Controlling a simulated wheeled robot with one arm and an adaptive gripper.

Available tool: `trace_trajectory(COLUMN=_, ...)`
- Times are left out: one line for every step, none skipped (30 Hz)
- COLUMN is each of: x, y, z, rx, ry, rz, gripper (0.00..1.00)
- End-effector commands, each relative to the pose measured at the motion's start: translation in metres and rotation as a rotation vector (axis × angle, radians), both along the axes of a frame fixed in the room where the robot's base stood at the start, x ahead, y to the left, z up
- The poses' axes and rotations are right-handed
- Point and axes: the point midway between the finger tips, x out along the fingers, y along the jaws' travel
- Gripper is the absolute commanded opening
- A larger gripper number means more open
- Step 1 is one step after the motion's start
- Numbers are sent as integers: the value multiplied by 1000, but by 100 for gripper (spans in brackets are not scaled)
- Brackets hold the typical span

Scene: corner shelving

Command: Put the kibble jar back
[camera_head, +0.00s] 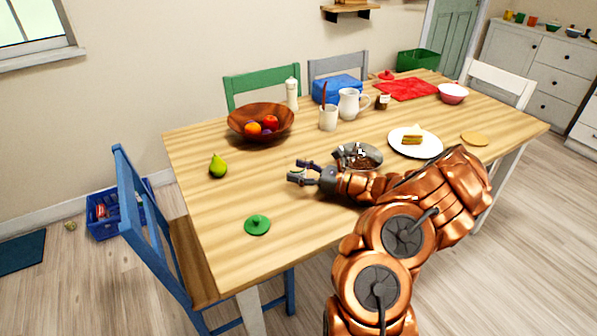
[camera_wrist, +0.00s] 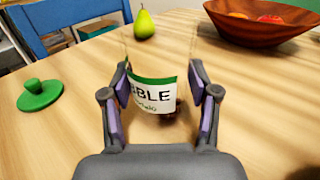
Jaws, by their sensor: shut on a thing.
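The kibble jar (camera_wrist: 152,94) shows between my fingers in the wrist view, with clear walls and a white label with a green top band reading "BBLE". My gripper (camera_wrist: 160,88) is shut on it. In the head view, my gripper (camera_head: 299,172) is over the left middle of the table, and the jar is hard to make out there. I cannot tell whether the jar touches the table. A green knobbed lid (camera_head: 257,225) lies on the table's near left part, apart from the jar; it also shows in the wrist view (camera_wrist: 40,95).
A dish with brown bits (camera_head: 358,156) is just behind my wrist. A pear (camera_head: 218,166), a wooden fruit bowl (camera_head: 245,128), a utensil cup (camera_head: 328,118), a white pitcher (camera_head: 350,104) and a cake plate (camera_head: 415,142) stand around. A blue chair (camera_head: 140,215) is at the left edge.

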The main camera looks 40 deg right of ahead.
Motion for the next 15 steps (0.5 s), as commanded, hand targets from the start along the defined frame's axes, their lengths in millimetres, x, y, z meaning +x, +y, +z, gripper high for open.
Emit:
trace_trajectory(x=0, y=0, z=1, rx=0, ry=-1, rz=0, gripper=8)
trace_trajectory(x=0, y=0, z=1, rx=1, ry=-1, rz=0, gripper=8)
trace_trajectory(x=0, y=0, z=1, rx=1, ry=-1, rz=0, gripper=8)
trace_trajectory(x=0, y=0, z=1, rx=1, ry=-1, rz=0, gripper=8)
trace_trajectory(x=0, y=0, z=0, rx=1, ry=-1, rz=0, gripper=8)
trace_trajectory(x=0, y=0, z=-1, rx=1, ry=-1, rz=0, gripper=8)
trace_trajectory(x=0, y=0, z=-2, rx=0, ry=0, rz=0, gripper=8)
trace_trajectory(x=0, y=0, z=-2, rx=1, ry=-1, rz=0, gripper=8)
trace_trajectory(x=0, y=0, z=-3, rx=0, ry=0, rz=0, gripper=62)
trace_trajectory(x=0, y=0, z=-3, rx=0, ry=0, rz=0, gripper=65)
trace_trajectory(x=0, y=0, z=-3, rx=0, ry=0, rz=0, gripper=69)
trace_trajectory(x=0, y=0, z=-3, rx=0, ry=0, rz=0, gripper=73)
trace_trajectory(x=0, y=0, z=-3, rx=0, ry=0, rz=0, gripper=76)
trace_trajectory(x=0, y=0, z=-3, rx=0, ry=0, rz=0, gripper=79)
trace_trajectory(x=0, y=0, z=-3, rx=0, ry=0, rz=0, gripper=83)
